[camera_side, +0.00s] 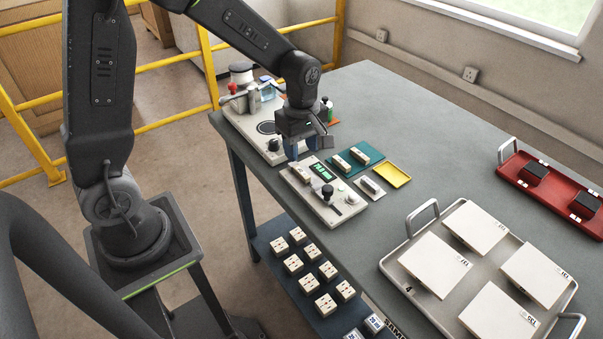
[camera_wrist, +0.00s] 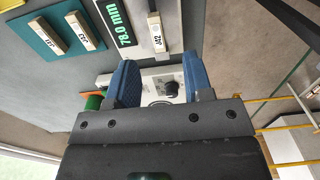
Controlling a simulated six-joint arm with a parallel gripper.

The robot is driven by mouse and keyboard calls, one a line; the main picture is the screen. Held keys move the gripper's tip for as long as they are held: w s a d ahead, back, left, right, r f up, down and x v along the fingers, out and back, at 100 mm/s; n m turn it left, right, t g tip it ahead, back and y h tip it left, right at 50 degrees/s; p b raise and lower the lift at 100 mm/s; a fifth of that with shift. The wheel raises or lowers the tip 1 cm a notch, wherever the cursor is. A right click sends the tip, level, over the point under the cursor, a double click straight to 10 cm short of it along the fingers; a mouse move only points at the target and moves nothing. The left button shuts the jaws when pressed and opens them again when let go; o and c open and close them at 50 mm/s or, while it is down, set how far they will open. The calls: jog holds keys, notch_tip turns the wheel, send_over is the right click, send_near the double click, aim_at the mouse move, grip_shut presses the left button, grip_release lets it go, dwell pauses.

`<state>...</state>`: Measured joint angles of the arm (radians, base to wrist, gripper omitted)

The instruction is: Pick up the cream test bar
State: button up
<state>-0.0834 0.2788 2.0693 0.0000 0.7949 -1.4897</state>
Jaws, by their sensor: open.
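A cream test bar (camera_side: 300,174) lies on the measuring gauge (camera_side: 333,211), left of its green display. The wrist view shows it beside the "78.0 mm" readout (camera_wrist: 123,28), with a small label on its end (camera_wrist: 157,41). Two more cream bars (camera_side: 341,162) (camera_side: 358,155) lie on a teal mat (camera_side: 370,149); the wrist view shows both, labelled (camera_wrist: 51,40) (camera_wrist: 83,31). Another pale bar (camera_side: 370,185) lies on a small white plate. My gripper (camera_side: 301,149) is open and empty, pointing down above the gauge's back end. Its blue fingers (camera_wrist: 162,80) stand apart, with a dark knob visible between them.
A second instrument (camera_side: 262,128) with a round dark disc stands behind the gauge. A white-tile tray (camera_side: 412,282) and a red tray (camera_side: 563,207) are farther right. The middle back of the table is clear.

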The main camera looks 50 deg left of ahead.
aim_at(301, 172)
jog(key=f, duration=0.7)
jog(key=shift+w+a+f, duration=0.2)
jog(key=shift+a+f, duration=0.05)
jog(key=shift+a, duration=0.1)
grip_shut()
